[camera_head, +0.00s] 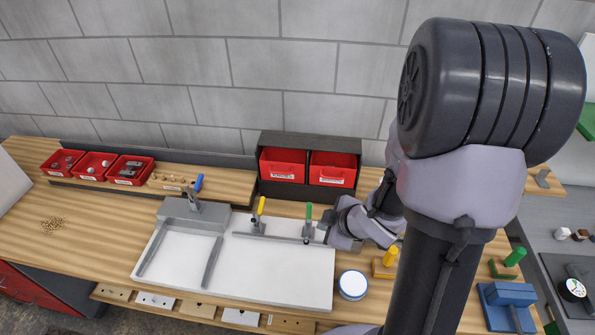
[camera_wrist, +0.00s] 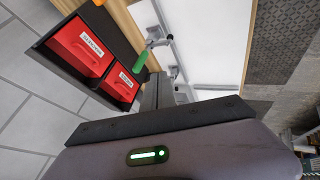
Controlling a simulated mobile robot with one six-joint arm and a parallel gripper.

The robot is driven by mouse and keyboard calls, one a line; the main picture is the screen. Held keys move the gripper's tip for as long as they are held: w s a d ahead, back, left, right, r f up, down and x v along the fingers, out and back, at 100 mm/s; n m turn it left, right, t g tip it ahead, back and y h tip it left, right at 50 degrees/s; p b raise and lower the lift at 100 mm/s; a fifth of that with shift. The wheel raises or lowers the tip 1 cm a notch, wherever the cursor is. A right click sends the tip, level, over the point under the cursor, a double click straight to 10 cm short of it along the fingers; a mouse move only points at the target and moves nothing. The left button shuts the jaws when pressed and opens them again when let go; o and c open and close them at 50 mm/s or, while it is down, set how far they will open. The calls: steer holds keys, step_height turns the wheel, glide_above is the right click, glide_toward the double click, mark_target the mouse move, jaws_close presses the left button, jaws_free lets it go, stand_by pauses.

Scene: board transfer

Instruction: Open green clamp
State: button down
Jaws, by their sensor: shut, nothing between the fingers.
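The green clamp's handle (camera_head: 308,216) stands upright at the back edge of the white board fixture (camera_head: 290,279) in the head view. In the wrist view the green handle (camera_wrist: 140,84) shows just beyond my fingers, with metal clamp parts (camera_wrist: 157,43) near it. My gripper (camera_head: 325,229) is right beside the clamp, on its right side, in the head view. In the wrist view my gripper's dark fingers (camera_wrist: 158,88) are together and empty. I cannot tell whether they touch the handle.
A yellow-handled clamp (camera_head: 261,207) and a blue-handled clamp (camera_head: 198,184) stand to the left. A dark rack with red bins (camera_head: 283,166) is close behind the green clamp. A round white-topped tin (camera_head: 353,284) stands at the front right. The white board surface is mostly clear.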

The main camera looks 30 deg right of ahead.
steer(key=w+d+f+b, duration=0.1)
steer(key=w+f, duration=0.7)
steer(key=w, duration=0.1)
steer(key=shift+w+d, duration=0.15)
steer(key=shift+d, duration=0.2)
steer(key=shift+r, duration=0.1)
